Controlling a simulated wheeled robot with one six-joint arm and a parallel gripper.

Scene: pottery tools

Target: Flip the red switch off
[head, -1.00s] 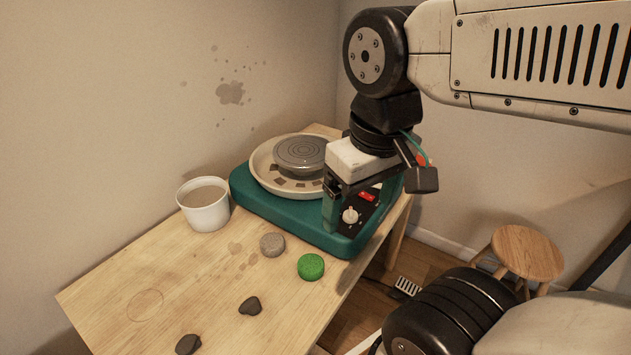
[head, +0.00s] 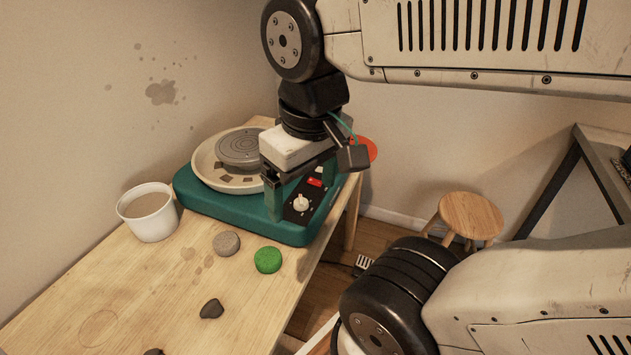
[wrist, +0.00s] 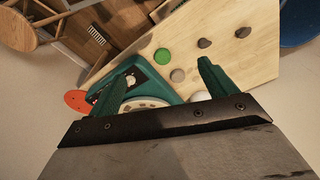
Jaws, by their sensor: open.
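The red switch (head: 315,182) is a small red rocker on the black panel (head: 297,214) at the right end of the teal pottery wheel (head: 240,222). A white knob (head: 301,203) sits in front of it. My gripper (head: 302,193) is open and empty, pointing down over the panel, with one finger to the left of the switch and the other to its right in the head view. I cannot tell whether a finger touches the wheel.
A white cup (head: 150,222), grey sponge (head: 226,243), green sponge (head: 267,260) and dark stones (head: 211,309) lie on the wooden table (head: 150,300). A red disc (head: 363,150) shows behind my gripper. A wooden stool (head: 470,216) stands on the floor at right.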

